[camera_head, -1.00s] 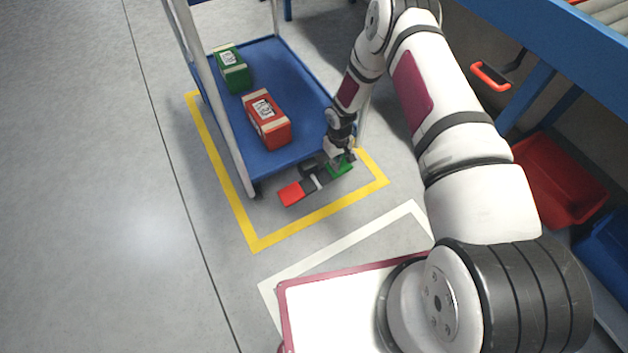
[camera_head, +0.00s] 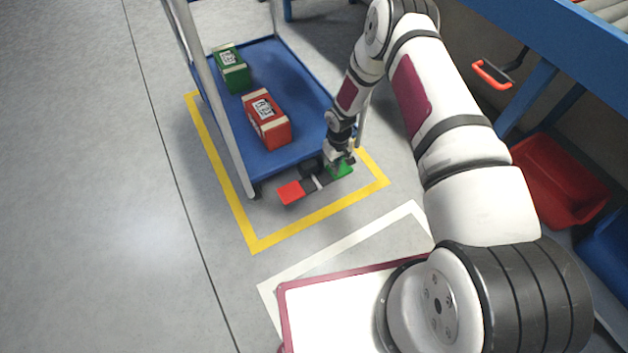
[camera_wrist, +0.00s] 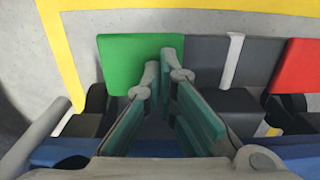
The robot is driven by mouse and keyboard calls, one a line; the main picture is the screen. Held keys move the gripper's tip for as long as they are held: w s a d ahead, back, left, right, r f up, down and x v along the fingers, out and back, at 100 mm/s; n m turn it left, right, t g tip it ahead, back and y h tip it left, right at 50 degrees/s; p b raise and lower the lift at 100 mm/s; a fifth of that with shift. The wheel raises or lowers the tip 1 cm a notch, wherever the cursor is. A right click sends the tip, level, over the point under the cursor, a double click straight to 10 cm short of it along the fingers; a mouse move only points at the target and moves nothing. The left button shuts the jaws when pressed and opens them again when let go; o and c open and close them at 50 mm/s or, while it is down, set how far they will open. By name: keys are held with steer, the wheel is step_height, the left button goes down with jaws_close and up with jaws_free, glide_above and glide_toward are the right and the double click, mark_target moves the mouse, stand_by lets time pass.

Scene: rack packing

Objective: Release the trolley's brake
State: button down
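The blue trolley (camera_head: 295,152) stands on the floor with a brake bar at its near end. The bar carries a red pedal (camera_head: 291,192) on the left and a green pedal (camera_head: 341,170) on the right. In the wrist view the green pedal (camera_wrist: 125,62) is at upper left and the red pedal (camera_wrist: 298,68) at the right edge. My gripper (camera_head: 342,161) is low, right at the green pedal. In the wrist view its fingertips (camera_wrist: 162,68) nearly meet over the green pedal's edge, with nothing visible between them. Contact cannot be told.
A green box (camera_head: 231,68) and a red box (camera_head: 266,119) ride on the trolley. Yellow tape (camera_head: 310,223) frames it on the floor. A blue-framed conveyor (camera_head: 560,50) and a red bin (camera_head: 560,185) are at the right. Open floor lies to the left.

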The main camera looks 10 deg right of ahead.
steer(key=shift+f, duration=0.2)
steer(key=shift+r, duration=0.15)
steer(key=shift+r+p, duration=2.1)
steer(key=shift+r, duration=1.3)
